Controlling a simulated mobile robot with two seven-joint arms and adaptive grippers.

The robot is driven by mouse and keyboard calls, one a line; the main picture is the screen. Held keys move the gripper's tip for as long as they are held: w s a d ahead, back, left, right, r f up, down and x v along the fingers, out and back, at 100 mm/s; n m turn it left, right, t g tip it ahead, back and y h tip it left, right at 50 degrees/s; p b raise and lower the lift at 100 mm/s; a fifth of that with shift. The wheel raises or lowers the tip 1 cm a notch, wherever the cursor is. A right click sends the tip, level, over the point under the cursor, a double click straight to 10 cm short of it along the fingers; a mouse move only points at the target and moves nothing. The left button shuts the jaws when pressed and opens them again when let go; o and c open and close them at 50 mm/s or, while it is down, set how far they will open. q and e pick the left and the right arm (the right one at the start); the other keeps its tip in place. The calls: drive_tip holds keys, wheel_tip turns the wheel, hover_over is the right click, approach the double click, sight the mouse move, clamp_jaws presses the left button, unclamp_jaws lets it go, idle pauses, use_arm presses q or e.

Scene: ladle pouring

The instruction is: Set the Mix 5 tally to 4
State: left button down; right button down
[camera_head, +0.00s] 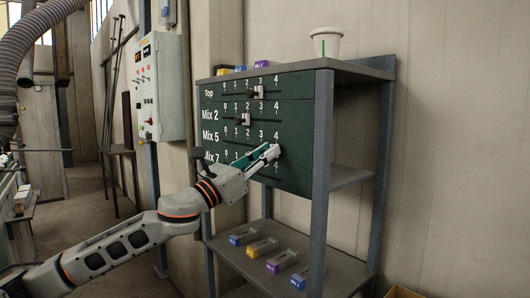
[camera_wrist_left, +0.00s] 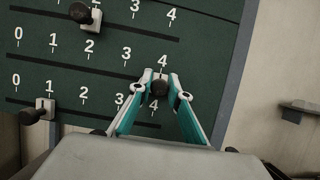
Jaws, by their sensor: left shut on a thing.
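The dark green tally board (camera_head: 216,178) has rows marked Top, Mix 2, Mix 5 and Mix 7, each with numbers 0 to 4 and a slot. My left gripper (camera_head: 274,152) is at the right end of the Mix 5 row and covers its knob in the head view. In the left wrist view, my left gripper (camera_wrist_left: 160,80) is shut on the dark round Mix 5 knob (camera_wrist_left: 160,88). The knob sits just below the 4, at the right end of its slot. My right gripper is not in view.
The Mix 2 knob (camera_wrist_left: 80,12) is near 2, above. The lower row's knob (camera_wrist_left: 36,115) is near 1. A white cup (camera_head: 327,43) stands on top of the rack (camera_head: 322,150). Several small coloured blocks lie on the lower shelf (camera_head: 338,272).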

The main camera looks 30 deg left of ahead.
use_arm(q)
drive_tip(key=shift+s+d, duration=0.1)
drive_tip(key=shift+d, duration=0.1)
drive_tip(key=c, duration=1.9)
unclamp_jaws()
drive_tip(key=shift+d, duration=0.1)
drive_tip(key=v, duration=1.2)
